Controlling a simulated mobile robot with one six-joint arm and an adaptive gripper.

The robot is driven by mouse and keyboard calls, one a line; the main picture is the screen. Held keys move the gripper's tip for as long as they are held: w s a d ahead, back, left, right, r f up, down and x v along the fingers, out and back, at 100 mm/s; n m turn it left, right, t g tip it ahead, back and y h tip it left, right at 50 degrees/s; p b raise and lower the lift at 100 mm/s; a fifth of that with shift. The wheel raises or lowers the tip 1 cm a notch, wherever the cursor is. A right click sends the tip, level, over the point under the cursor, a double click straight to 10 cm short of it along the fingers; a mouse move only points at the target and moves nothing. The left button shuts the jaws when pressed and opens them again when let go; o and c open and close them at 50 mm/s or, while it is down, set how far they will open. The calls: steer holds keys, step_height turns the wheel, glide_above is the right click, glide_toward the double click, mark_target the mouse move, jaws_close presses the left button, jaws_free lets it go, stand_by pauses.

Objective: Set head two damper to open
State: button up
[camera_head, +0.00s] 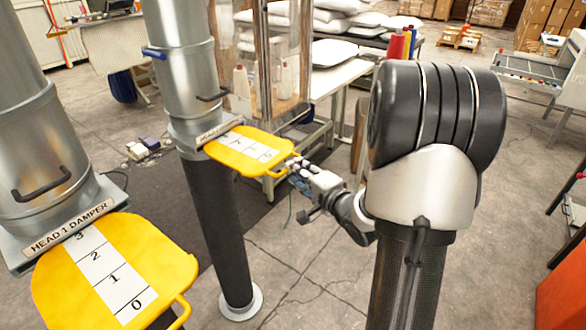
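The head two damper is a yellow slide plate (228,152) with a white number scale, sticking out from the base of the middle metal duct. The label above it (218,131) is small and hard to read. A yellow handle loop (294,156) is at the plate's right end. My gripper (294,165) is right at this handle, reaching in from the right. The fingers overlap the handle in the picture. They are too small to tell whether they are closed around it.
The head 1 damper plate (115,270), yellow with a 0 to 3 scale, sticks out at the lower left under its labelled duct (50,160). A dark column (225,235) stands below the middle duct. A worktable (340,78) stands behind. Bare floor (300,270) lies in front.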

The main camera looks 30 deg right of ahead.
steer(key=s+r, duration=0.1)
steer(key=s, duration=0.7)
steer(key=shift+a+r, duration=0.2)
steer(key=shift+w, duration=0.1)
